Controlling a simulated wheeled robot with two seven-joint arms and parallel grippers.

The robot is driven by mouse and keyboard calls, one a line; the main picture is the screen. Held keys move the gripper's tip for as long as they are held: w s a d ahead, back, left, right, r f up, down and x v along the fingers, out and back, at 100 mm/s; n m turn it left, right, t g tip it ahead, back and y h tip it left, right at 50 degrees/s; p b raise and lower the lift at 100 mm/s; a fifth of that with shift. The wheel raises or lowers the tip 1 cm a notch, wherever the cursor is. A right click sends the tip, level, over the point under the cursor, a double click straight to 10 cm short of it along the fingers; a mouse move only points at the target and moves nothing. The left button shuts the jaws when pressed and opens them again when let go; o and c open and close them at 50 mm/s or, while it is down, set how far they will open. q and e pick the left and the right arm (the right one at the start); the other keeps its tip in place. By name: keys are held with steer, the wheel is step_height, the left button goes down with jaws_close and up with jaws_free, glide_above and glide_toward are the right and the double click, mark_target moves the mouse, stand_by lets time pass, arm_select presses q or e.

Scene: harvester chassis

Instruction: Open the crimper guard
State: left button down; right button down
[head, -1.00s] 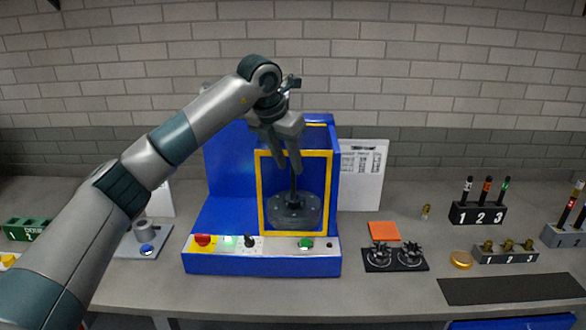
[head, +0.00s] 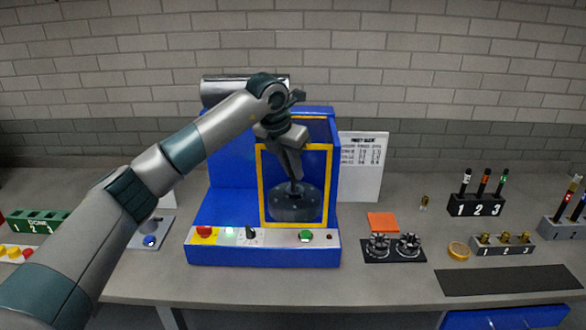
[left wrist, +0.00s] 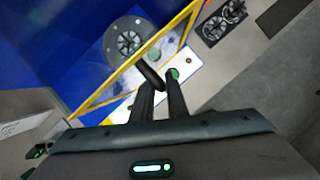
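The crimper (head: 225,208) is a blue machine at the bench's middle. Its guard (head: 329,185) is a yellow-framed clear panel standing across the front, in front of a dark round die. The guard's yellow frame also shows in the left wrist view (left wrist: 115,82). A dark bar handle (left wrist: 147,74) stands on the guard. My left gripper (head: 294,174) is at the guard's front, and its fingers (left wrist: 162,92) are close together around the handle's near end. The exact contact is partly hidden. My right gripper is not in view.
A control panel runs below the guard with a red button (head: 204,232), a black knob (head: 250,233) and a green button (head: 305,235). A printed sheet (head: 362,163) stands behind at right. An orange pad (head: 383,222) and several small holders stand to the right.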

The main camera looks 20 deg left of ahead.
arm_select(q)
steer(key=s+a+b, duration=0.2)
steer(key=a+b, duration=0.1)
steer(key=a, duration=0.6)
steer(key=s+a+b, duration=0.3)
steer(key=a, duration=0.6)
steer(key=shift+s+a, duration=0.2)
steer(key=shift+a, duration=0.15)
steer(key=c, duration=1.8)
jaws_free()
steer(key=shift+r, duration=0.1)
